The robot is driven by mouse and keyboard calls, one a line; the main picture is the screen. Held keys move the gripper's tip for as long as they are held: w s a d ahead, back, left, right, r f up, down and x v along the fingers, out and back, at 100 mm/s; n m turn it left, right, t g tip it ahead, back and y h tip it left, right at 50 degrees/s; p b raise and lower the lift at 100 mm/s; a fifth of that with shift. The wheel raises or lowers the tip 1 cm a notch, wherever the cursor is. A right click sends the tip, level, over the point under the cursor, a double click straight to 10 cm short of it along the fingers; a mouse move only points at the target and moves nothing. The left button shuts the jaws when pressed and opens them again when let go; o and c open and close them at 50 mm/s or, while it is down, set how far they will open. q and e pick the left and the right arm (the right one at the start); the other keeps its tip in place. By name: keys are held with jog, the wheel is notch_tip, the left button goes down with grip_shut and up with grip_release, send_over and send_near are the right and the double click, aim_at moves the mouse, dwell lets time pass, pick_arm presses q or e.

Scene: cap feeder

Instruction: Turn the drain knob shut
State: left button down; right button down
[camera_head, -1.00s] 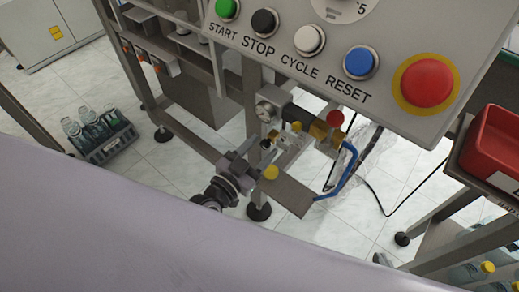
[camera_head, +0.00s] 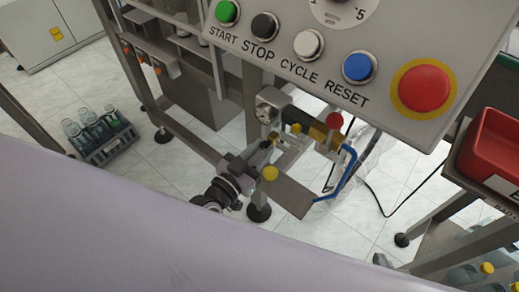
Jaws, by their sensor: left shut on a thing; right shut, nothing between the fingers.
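My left gripper (camera_head: 264,148) reaches in at the lower middle of the head view, under the air unit on the machine frame. Its fingers are closed at a small dark part that I take to be the drain knob (camera_head: 266,145); the fingers largely hide it and its turn position cannot be read. My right gripper is not in view.
The control panel (camera_head: 385,112) with coloured buttons overhangs the air unit. A blue hose (camera_head: 346,175) loops to the right. A bottle crate (camera_head: 112,146) stands left; a red bin (camera_head: 490,148) is at right.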

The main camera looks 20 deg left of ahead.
pick_arm(q)
jog(key=n, duration=0.4)
jog(key=shift+p, duration=0.4)
jog(key=n, duration=0.8)
jog(key=shift+g, duration=0.3)
jog(key=shift+n+b, duration=0.6)
jog(key=shift+n, duration=1.4)
jog(key=shift+a, duration=0.1)
jog(key=c, duration=0.9)
grip_release()
jog(key=v, duration=0.7)
